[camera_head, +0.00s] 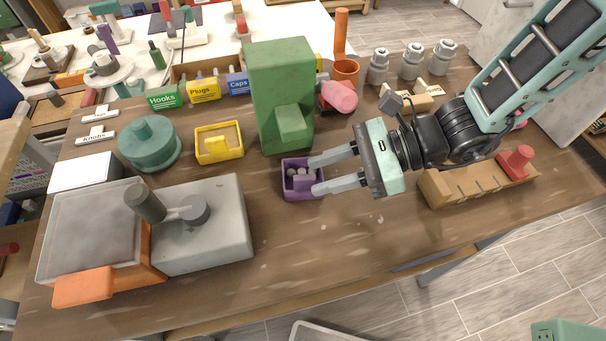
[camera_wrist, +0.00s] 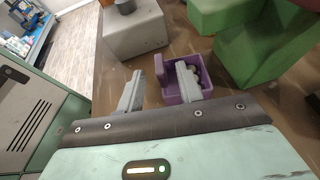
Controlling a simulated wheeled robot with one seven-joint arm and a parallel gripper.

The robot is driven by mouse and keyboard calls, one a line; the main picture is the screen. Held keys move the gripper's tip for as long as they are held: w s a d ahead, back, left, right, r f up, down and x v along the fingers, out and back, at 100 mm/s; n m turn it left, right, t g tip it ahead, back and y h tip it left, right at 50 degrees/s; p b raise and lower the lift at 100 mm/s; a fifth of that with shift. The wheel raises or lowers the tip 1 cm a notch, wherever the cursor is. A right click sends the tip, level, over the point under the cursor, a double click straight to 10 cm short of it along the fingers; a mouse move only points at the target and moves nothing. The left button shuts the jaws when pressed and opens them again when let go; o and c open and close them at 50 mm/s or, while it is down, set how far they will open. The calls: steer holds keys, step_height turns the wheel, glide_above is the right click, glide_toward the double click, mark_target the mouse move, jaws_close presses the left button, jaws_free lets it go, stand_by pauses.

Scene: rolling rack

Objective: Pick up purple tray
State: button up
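The purple tray (camera_head: 303,196) is a small open box with a raised block-like handle on one side and several grey round pieces inside. It sits on the brown workbench in front of the green machine. My gripper (camera_head: 313,175) is open and comes in from the right, its fingertips at the tray's near right side. In the wrist view, the tray (camera_wrist: 204,73) is ahead, and its handle (camera_wrist: 159,69) shows between the spread fingers. The right finger overlaps the tray's interior in that view. Contact with the handle cannot be told.
The green machine (camera_head: 282,95) stands close behind the tray. A yellow tray (camera_head: 219,155) is to its left, and a grey block machine (camera_head: 205,235) to the front left. A wooden slotted block (camera_head: 470,188) lies right. Bench front is clear.

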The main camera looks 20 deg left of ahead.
mark_target(299, 179)
steer(key=shift+x, duration=1.15)
jaws_close()
steer(key=shift+r, duration=0.15)
